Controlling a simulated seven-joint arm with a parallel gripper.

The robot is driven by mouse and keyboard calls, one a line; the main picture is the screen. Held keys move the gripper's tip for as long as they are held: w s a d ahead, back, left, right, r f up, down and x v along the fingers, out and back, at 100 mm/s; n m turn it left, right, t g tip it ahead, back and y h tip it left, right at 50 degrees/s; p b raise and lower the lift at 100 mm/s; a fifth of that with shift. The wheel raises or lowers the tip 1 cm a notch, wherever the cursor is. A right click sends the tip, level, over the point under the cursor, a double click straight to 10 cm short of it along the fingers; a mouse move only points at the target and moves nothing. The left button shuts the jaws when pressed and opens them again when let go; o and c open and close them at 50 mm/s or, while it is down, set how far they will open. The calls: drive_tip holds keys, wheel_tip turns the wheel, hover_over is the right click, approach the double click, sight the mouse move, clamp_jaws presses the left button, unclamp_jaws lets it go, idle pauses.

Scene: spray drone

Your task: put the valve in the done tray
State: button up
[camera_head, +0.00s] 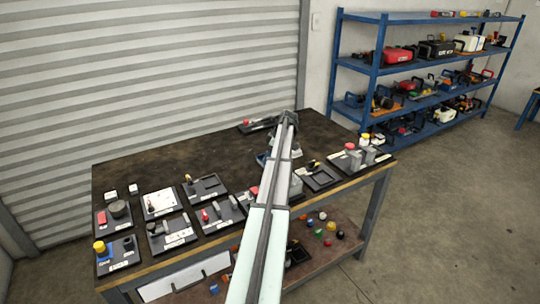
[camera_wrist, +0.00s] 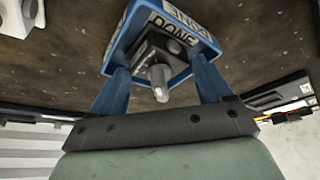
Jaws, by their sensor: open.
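The valve (camera_wrist: 158,78) has a dark square body and a light grey round stem. In the wrist view it sits in a blue tray (camera_wrist: 118,45) whose label reads DONE. My gripper (camera_wrist: 160,68) is open, with one blue finger on each side of the valve and visible gaps between. The fingertips are close to the tray's near edge; I cannot tell whether they touch it. In the head view my arm hides the valve and most of the gripper; a bit of blue (camera_head: 262,158) shows left of the arm, probably the tray.
The dark workbench (camera_head: 160,165) carries several black trays with parts along its front edge, left and right of my arm. A red and dark item (camera_head: 258,124) lies at the back edge. The bench's back left is clear. A blue shelf rack (camera_head: 375,60) stands behind right.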

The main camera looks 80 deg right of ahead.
drive_tip(key=v, duration=1.2)
drive_tip(key=shift+r, duration=0.15)
